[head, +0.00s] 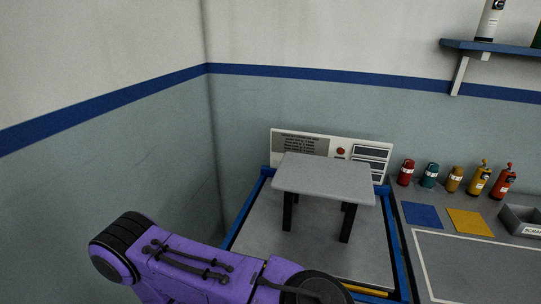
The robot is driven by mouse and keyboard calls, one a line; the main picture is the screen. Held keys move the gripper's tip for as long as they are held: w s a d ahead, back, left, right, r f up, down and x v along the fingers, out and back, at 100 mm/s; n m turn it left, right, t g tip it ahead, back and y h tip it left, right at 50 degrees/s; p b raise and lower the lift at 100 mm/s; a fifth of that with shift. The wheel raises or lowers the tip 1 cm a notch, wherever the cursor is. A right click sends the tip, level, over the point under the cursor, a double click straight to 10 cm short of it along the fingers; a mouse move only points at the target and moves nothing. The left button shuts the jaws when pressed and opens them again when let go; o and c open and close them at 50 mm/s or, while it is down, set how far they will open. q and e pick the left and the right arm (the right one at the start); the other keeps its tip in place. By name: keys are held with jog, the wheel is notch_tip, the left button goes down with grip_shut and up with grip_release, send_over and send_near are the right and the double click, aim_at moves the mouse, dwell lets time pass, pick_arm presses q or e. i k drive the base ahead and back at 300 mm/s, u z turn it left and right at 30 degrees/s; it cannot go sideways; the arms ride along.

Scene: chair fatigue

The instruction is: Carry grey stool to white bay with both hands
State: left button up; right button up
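The grey stool (326,178) stands upright in the head view, with a flat grey top and dark legs. It stands on a grey platform (262,232) with blue side rails, in front of a white control panel. A white-outlined rectangle (420,262) is marked on the grey surface at the lower right and looks empty where visible; it runs out of the frame. A purple arm link of mine crosses the bottom, left of and nearer than the stool. Neither gripper's fingers show, and nothing is seen holding the stool.
The control panel (300,145) has a red button. Several bottles or canisters (454,179) line the back of the right surface. Blue (422,215) and yellow (470,222) squares and a grey bin (520,222) lie before them. A shelf (500,47) juts from the wall.

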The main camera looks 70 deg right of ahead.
aim_at(506, 274)
jog(key=i, duration=0.5)
jog(key=z, duration=3)
